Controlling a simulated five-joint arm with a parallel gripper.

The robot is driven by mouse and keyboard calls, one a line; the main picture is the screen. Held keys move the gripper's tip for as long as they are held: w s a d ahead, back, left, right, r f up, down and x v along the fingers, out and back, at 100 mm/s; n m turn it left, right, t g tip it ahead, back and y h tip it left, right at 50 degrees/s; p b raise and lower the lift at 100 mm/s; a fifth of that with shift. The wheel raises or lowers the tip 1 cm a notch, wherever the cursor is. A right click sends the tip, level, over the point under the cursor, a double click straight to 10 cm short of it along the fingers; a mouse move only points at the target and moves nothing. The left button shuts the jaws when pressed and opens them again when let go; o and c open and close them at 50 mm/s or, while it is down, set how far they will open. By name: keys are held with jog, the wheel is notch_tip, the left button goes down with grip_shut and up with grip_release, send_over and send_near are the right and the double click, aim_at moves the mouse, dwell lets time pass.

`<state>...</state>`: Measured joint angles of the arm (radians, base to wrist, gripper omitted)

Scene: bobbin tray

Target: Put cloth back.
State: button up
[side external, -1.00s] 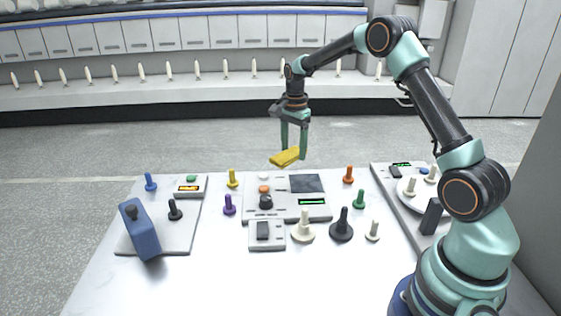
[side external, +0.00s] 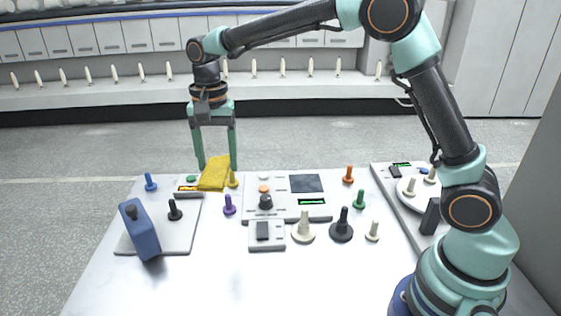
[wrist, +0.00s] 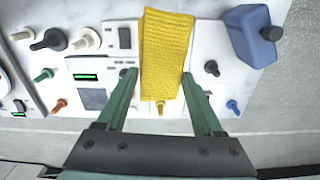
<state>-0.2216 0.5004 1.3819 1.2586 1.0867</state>
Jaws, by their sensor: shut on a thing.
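The yellow cloth (side external: 213,174) is held by my gripper (side external: 217,167), low over the back left part of the white table in the side external view. In the wrist view the cloth (wrist: 166,45) hangs as a long folded strip between the two green fingers of my gripper (wrist: 158,76). My gripper is shut on the cloth. In the side external view the cloth covers part of the small box with the orange display (side external: 187,187) and is in front of part of the yellow peg (side external: 233,179). I cannot tell whether it touches them.
A blue bottle (side external: 141,232) with a dark cap and a black peg (side external: 175,210) stand on a grey plate at left. A control panel (side external: 285,212) sits mid-table, among several coloured pegs. A round white tray (side external: 408,201) is at right. The front table area is clear.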

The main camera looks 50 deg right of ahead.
aim_at(223, 244)
jog(key=shift+s+a+r+n, duration=0.2)
jog(key=shift+s+a+n, duration=0.1)
jog(key=shift+a, duration=0.35)
jog(key=shift+s+a+r+n, duration=0.15)
jog(key=shift+s+a+n, duration=0.1)
jog(key=shift+a, duration=0.35)
notch_tip(223, 244, down, 20)
jog(key=shift+a+r, duration=0.1)
jog(key=o, duration=1.3)
